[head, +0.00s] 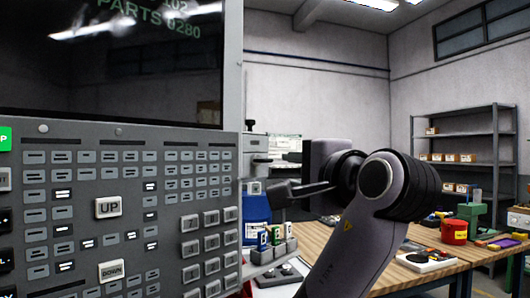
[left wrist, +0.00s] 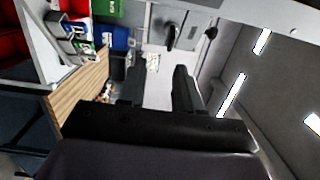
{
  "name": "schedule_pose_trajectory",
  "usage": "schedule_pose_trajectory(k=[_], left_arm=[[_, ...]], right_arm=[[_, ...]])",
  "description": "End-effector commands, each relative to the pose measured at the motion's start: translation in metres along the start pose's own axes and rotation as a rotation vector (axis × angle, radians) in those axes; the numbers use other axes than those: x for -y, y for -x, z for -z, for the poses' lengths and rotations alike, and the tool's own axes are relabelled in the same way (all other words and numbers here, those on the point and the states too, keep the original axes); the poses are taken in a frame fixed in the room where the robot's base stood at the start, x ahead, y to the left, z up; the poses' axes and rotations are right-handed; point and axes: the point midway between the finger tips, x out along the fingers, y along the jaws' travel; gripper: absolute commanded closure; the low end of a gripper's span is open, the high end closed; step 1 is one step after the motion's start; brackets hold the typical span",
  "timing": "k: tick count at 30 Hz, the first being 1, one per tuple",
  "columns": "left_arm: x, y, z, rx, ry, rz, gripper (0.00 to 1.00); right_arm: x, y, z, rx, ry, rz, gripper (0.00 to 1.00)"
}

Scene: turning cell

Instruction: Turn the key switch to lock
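A grey control panel (head: 120,215) with a dark screen (head: 110,60) and many keys fills the left of the head view. I cannot make out a key switch on it there. My right gripper is not in view.
A wooden bench (head: 395,285) at the right holds a red container (head: 454,231) and other small items. A shelf rack (head: 465,135) stands against the back wall. Small coloured holders (head: 270,240) sit beside the panel, below my gripper.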

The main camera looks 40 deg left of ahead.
Motion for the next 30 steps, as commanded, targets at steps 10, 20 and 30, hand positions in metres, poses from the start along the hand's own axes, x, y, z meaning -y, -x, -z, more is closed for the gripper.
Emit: schedule_pose_trajectory(k=[10,20,30], left_arm=[[0.016,-0.024,-0.013,0.036,0.01,-0.01,0.66],[0.014,-0.065,-0.013,0.032,0.01,-0.009,0.66],[0.013,-0.068,-0.013,0.029,0.012,-0.009,0.72]], right_arm=[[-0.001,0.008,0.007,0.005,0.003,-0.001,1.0],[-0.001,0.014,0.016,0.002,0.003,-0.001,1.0],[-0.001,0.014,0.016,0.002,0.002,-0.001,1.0]])
